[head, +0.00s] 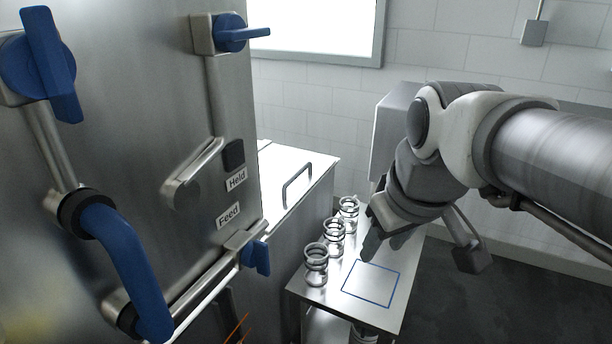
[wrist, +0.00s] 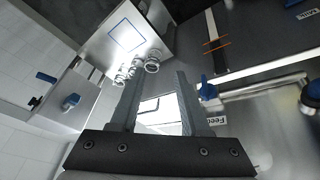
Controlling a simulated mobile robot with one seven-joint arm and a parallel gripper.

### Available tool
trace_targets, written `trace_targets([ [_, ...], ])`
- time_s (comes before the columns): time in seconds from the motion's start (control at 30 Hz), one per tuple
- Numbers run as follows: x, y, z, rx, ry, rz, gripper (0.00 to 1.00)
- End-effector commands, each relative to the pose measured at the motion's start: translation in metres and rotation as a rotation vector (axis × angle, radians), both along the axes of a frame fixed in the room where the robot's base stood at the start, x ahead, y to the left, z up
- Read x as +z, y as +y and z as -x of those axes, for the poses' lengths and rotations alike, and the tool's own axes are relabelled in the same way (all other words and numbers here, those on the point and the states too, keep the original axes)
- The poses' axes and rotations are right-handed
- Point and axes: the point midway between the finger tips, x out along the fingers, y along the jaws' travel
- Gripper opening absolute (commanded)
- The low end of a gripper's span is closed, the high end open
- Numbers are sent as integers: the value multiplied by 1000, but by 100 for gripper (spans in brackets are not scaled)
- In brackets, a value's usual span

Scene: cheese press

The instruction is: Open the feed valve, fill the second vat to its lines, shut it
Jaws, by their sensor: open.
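The feed valve has a small blue handle (head: 258,258) on a steel pipe below the "Feed" label (head: 228,215). It also shows as a blue handle in the wrist view (wrist: 207,91), just right of my fingers. I cannot tell whether it is open or shut. Two orange lines (head: 237,328) show at the bottom of the head view, and beside a pale upright strip in the wrist view (wrist: 216,44); the vat's level is not visible. My gripper (head: 379,247) is open and empty, above the small steel table and apart from the valve.
Several glass jars, one here (head: 316,264), stand along the left of the steel table (head: 398,308), by a blue square outline. A large curved blue handle (head: 130,262) and other blue valves (head: 230,34) project from the steel panel (head: 140,90). A "Held" label (head: 236,180) sits above Feed.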

Motion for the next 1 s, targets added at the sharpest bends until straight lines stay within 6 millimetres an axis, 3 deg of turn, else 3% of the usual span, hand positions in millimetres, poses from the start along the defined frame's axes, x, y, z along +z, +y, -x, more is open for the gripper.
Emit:
trace_targets([
  [0.03, -1, 16, -16, 81, 16, 8, 46],
  [0.2, -1, 72, -56, 365, 48, 16, 46],
  [0.4, -7, 125, -85, 614, 78, -35, 46],
  [0.5, -9, 141, -92, 686, 82, -57, 46],
  [0.73, -17, 154, -97, 734, 85, -75, 46],
  [1.0, -65, 171, -103, 733, 89, -74, 46],
])
